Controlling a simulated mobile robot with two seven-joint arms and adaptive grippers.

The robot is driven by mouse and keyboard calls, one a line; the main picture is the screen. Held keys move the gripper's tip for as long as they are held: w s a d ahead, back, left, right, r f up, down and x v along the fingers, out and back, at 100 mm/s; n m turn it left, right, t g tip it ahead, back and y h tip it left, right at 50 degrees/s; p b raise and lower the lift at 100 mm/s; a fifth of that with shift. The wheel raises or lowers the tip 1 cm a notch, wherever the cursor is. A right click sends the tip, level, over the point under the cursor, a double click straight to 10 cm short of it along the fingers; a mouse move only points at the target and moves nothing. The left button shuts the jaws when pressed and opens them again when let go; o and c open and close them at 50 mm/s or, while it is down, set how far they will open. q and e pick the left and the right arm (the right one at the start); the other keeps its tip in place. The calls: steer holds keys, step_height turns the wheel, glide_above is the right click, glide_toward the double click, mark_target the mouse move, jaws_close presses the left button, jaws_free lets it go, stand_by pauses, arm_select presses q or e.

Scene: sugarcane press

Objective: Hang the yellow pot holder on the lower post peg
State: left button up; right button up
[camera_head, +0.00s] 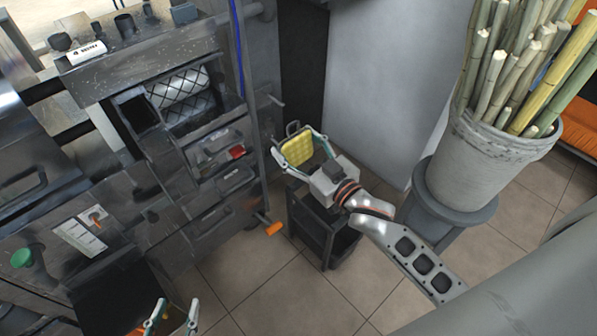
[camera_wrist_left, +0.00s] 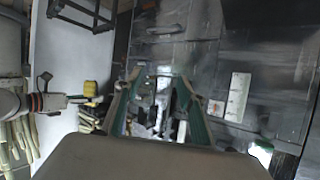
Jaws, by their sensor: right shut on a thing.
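The yellow quilted pot holder (camera_head: 297,149) is in the air, just right of the press's vertical dark post (camera_head: 254,125). My right gripper (camera_head: 300,153) is shut on it, with one finger at each side. The pot holder also shows small in the left wrist view (camera_wrist_left: 91,88). A short dark rod (camera_head: 275,101) juts from the post, left of and above the pot holder in the picture. I cannot clearly make out a lower peg; the gripper and pot holder may hide it. My left gripper (camera_head: 172,316) is empty, fingers apart, at the bottom edge.
A dark cart (camera_head: 322,235) stands under my right gripper. A grey bucket of cane (camera_head: 480,165) stands on a round stand at right. Tiled floor (camera_head: 262,285) is clear in front.

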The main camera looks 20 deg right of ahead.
steer(key=w+d+f+n+y+b, duration=0.1)
steer(key=w+d+f+b, duration=0.15)
steer(key=f, duration=0.45)
steer(key=w+d+f+b, duration=0.1)
steer(key=w+f+b, duration=0.2)
steer(key=f, duration=0.5)
steer(key=w+d+f+n+y+b, duration=0.1)
steer(key=w+d+f+b, duration=0.15)
steer(key=f, duration=0.45)
arm_select(q)
steer(key=s+d+f+n+h+b, duration=0.1)
steer(key=s+d+f+n+b, duration=0.1)
steer(key=d, duration=0.4)
step_height(320, 180, down, 3)
steer(key=shift+r+n+b, duration=0.1)
steer(key=shift+n+b, duration=0.7)
steer(key=shift+n, duration=0.4)
arm_select(e)
steer(key=f+x, duration=0.2)
steer(key=x, duration=0.8)
arm_select(q)
steer(key=shift+s, duration=0.1)
arm_select(e)
steer(key=shift+w+f, duration=0.1)
steer(key=shift+w, duration=0.1)
